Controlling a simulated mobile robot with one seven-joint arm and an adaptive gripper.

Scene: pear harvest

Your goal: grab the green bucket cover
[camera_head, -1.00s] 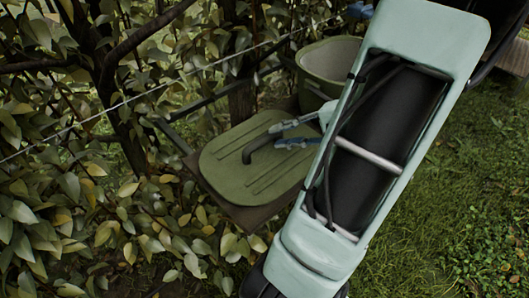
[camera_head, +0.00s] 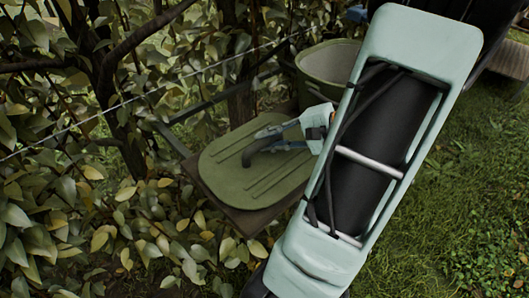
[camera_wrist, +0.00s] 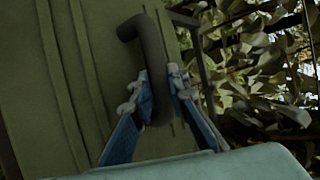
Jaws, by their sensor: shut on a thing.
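The green bucket cover (camera_head: 230,172) lies on a brown board, a flat rounded plate with ridges and a dark curved handle (camera_head: 262,150). My gripper (camera_head: 264,138) reaches in from the right at the handle. In the wrist view, my gripper (camera_wrist: 166,92) has its two blue-padded fingers closed on either side of the dark handle (camera_wrist: 152,62), near its lower part. The green cover (camera_wrist: 85,90) fills the left of that view. My arm hides the cover's right edge in the head view.
An open green bucket (camera_head: 328,66) stands behind the cover, partly hidden by my arm. The brown board (camera_head: 243,218) shows below the cover. Leafy branches (camera_head: 60,200) and a wire crowd the left. Grass (camera_head: 430,220) is open on the right.

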